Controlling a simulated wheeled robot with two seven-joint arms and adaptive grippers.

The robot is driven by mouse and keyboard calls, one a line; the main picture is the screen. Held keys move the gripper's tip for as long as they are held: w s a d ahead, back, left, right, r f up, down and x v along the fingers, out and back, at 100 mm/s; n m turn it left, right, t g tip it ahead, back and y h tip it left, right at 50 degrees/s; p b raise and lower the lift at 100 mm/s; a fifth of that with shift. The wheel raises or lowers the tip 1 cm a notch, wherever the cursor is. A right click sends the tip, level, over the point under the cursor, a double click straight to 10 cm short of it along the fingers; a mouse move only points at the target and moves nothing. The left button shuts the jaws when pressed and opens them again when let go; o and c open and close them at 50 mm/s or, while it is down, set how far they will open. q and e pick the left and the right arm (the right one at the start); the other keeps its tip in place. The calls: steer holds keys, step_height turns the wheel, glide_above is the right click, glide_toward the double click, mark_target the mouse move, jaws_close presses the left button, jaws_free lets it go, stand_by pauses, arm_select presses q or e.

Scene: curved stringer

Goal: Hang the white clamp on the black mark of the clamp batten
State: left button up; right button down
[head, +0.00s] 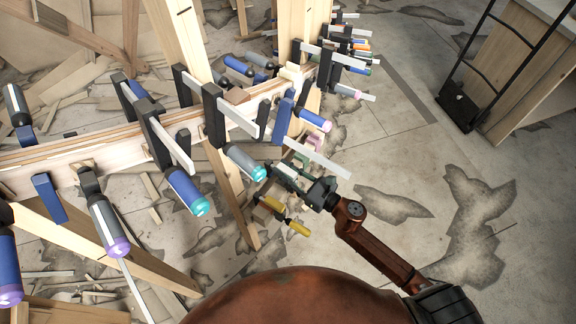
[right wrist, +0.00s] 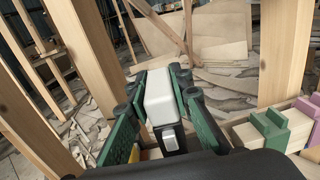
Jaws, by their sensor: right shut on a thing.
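My right gripper (head: 284,174) is shut on a white block-shaped part (right wrist: 158,98), probably of the white clamp, which sits between its green fingers in the right wrist view. A metal piece shows at the near end of the white part. In the head view, a yellow handle (head: 298,228) shows just below the gripper; whether it belongs to the held thing I cannot tell. The gripper is low, to the right of the clamped stringer. I cannot identify the clamp batten for certain; a short dark mark (head: 183,10) shows on a wooden post. My left gripper is not in view.
The curved stringer (head: 120,140) carries several black clamps with blue and grey handles. More clamps (head: 340,58) hang at the back. A wooden leg (head: 228,185) stands left of the gripper. A black hand truck (head: 460,105) stands at right; the floor before it is open.

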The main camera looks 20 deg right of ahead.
steer(key=shift+w+d+f+n+g+y+b, duration=0.2)
steer(key=shift+w+d+f+y+b, duration=0.05)
steer(key=shift+w+d+b, duration=0.2)
steer(key=shift+w+d+f+n+g+y+b, duration=0.2)
steer(key=shift+w+d+f+y+b, duration=0.1)
steer(key=shift+d, duration=0.15)
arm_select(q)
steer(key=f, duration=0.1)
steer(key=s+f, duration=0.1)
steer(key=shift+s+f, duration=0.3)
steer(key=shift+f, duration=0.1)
arm_select(e)
steer(key=shift+w+d+r+y, duration=0.15)
steer(key=shift+d+r+y, duration=0.1)
steer(key=shift+r, duration=0.15)
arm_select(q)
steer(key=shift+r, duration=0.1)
arm_select(e)
step_height(320, 180, down, 2)
steer(key=shift+f+b, duration=0.1)
steer(key=shift+b, duration=0.85)
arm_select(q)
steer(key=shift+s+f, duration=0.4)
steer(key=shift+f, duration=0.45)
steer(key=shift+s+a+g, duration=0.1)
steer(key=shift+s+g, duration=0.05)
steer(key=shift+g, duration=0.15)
arm_select(e)
steer(key=shift+f, duration=0.1)
